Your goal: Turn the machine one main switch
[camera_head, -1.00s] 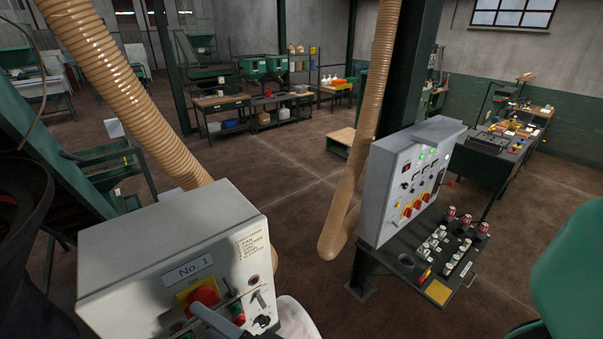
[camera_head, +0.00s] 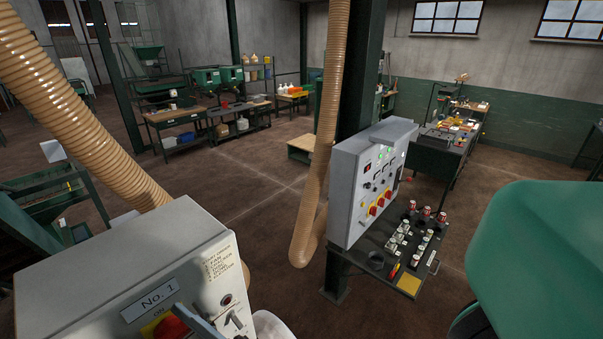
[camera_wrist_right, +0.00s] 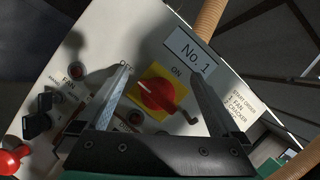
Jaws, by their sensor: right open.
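The machine one control box (camera_head: 130,255), labelled No. 1, stands at the lower left of the head view. Its main switch (camera_head: 171,328), a red knob on a yellow plate, is partly cut off there. In the right wrist view the red switch (camera_wrist_right: 155,95) shows fully, its dark handle tip pointing to the lower right. ON is printed above the plate and OFF at its upper left. My right gripper (camera_wrist_right: 160,72) is open, with one finger on each side of the switch in that view. Contact cannot be told. My left gripper is not in view.
Smaller knobs and buttons (camera_wrist_right: 72,98) sit beside the switch. A tan hose (camera_head: 80,110) rises behind the box, and another (camera_head: 318,150) hangs mid-room. A second grey panel (camera_head: 365,185) stands at centre right. A green rounded shape (camera_head: 550,255) fills the right edge.

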